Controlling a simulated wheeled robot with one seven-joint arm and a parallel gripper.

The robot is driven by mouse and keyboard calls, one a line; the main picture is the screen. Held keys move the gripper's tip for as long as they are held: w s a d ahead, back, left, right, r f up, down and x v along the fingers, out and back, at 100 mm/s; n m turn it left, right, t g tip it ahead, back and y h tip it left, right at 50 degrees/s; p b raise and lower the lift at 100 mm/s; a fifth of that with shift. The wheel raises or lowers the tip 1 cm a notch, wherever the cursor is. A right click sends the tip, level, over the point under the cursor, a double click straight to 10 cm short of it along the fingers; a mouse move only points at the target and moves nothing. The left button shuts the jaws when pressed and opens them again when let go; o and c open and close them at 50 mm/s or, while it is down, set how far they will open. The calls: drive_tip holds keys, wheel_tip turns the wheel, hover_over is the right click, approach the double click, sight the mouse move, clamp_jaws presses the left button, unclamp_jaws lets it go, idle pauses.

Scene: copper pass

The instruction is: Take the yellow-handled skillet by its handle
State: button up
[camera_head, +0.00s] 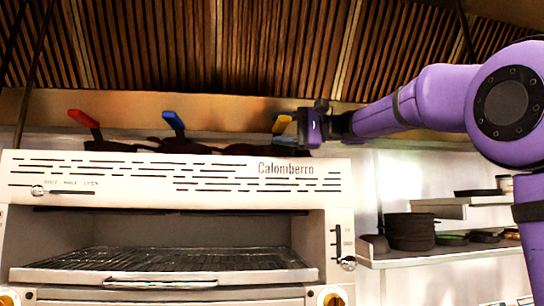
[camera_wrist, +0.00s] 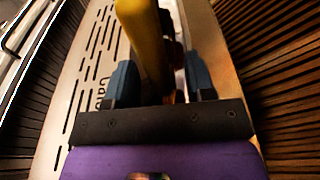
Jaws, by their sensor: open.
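The yellow handle (camera_head: 282,123) of the skillet sticks up on top of the white oven, just left of my gripper (camera_head: 307,126) in the head view. The dark pan below it (camera_head: 240,150) is partly hidden behind the oven's top edge. In the wrist view the yellow handle (camera_wrist: 143,45) runs down between the two blue-grey fingers of my gripper (camera_wrist: 160,80), closer to the left finger. The fingers are apart, with a gap at the right of the handle. Whether the left finger touches the handle is unclear.
A red-handled pan (camera_head: 84,121) and a blue-handled pan (camera_head: 174,122) stand left along the oven top. The white oven (camera_head: 200,177) lies below, its rack (camera_head: 180,262) showing. A slatted hood (camera_head: 250,50) hangs above. Shelves with dark pots (camera_head: 410,231) are at the right.

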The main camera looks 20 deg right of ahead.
drive_tip(key=shift+x, duration=0.85)
clamp_jaws()
drive_tip(key=shift+r, duration=0.15)
